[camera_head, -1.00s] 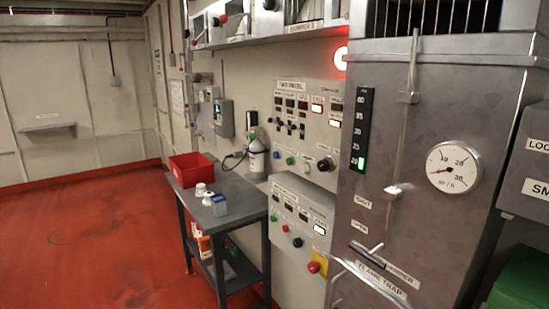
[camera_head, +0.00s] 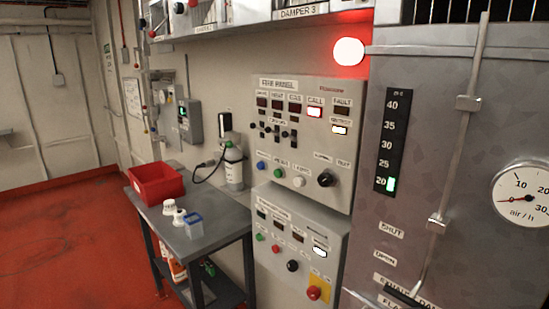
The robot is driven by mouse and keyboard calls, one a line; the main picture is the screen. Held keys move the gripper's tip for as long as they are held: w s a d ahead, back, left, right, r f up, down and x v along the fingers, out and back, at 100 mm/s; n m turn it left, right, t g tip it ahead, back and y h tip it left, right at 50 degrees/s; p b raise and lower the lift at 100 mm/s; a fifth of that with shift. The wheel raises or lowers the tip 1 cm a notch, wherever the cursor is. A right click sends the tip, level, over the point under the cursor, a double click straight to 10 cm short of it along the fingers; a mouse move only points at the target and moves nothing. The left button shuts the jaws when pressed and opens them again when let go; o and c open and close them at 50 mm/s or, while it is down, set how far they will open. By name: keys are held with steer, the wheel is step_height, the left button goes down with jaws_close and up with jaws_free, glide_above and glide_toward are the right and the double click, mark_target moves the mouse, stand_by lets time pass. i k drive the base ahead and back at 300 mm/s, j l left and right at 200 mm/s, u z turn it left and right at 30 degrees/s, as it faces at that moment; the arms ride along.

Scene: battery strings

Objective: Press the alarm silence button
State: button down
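The grey fire panel (camera_head: 303,140) is on the wall in the middle of the head view. Its top row holds several dark indicator windows and a lit red-white CALL lamp (camera_head: 314,112); another white lamp (camera_head: 339,130) is lit below FAULT. Along its lower part are a blue button (camera_head: 261,165), a green button (camera_head: 278,173), a white button (camera_head: 299,182) and a black rotary knob (camera_head: 325,178). The small labels are too blurred to tell which button silences the alarm. My gripper is not in view.
A second panel (camera_head: 268,262) below has small buttons and a red button on yellow (camera_head: 313,292). A glowing beacon (camera_head: 348,51) is above. A grey table (camera_head: 214,236) with a red bin (camera_head: 155,182) stands left; a metal duct (camera_head: 450,130) rises right. Red floor at left is clear.

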mark_target(260, 166)
steer(key=i+j+z, duration=0.2)
steer(key=j, duration=0.15)
steer(key=i+j+z, duration=0.2)
steer(key=j, duration=0.15)
steer(key=i+j+z, duration=0.2)
steer(key=j, duration=0.2)
steer(key=i+j+z, duration=0.25)
steer(key=j, duration=0.15)
steer(key=k+l, duration=0.2)
steer(key=l, duration=0.1)
